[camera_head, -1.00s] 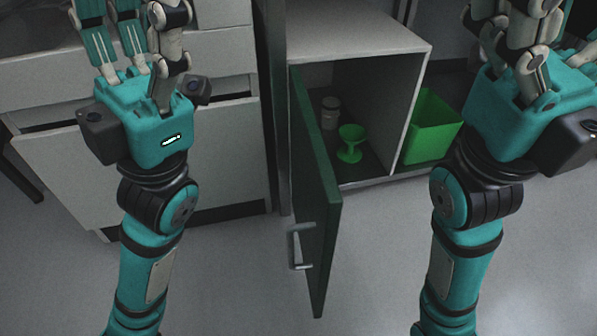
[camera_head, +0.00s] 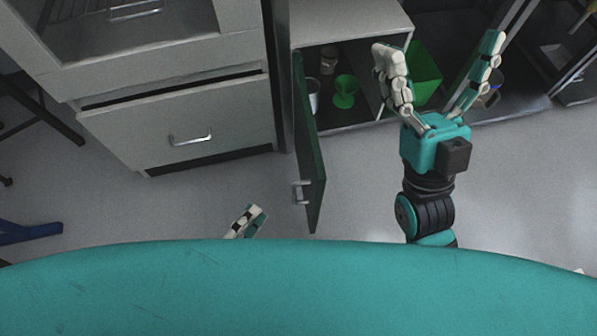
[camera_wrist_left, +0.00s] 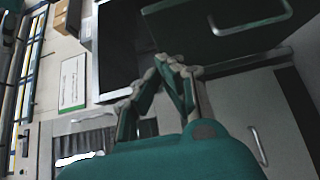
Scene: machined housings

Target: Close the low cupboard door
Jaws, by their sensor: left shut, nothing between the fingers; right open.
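The low cupboard (camera_head: 350,22) has its dark green door (camera_head: 308,145) standing wide open, swung out toward me, with a metal handle (camera_head: 299,193) near its free edge. In the left wrist view, a dark green panel with a handle, apparently this door (camera_wrist_left: 240,58), is at the top, beyond the fingers. My left gripper (camera_head: 254,212) is shut and empty, low and left of the handle and apart from it; my teal body hides most of it. Its fingertips also show in the left wrist view (camera_wrist_left: 172,62). My right gripper (camera_head: 440,75) is open and empty, right of the door before the cupboard.
Inside the cupboard are a green goblet (camera_head: 345,91), a grey jar (camera_head: 328,60) and a white cup (camera_head: 313,97). A green bin (camera_head: 426,75) stands right of it. A drawer unit (camera_head: 185,125) stands left. The floor (camera_head: 350,195) around the door is clear.

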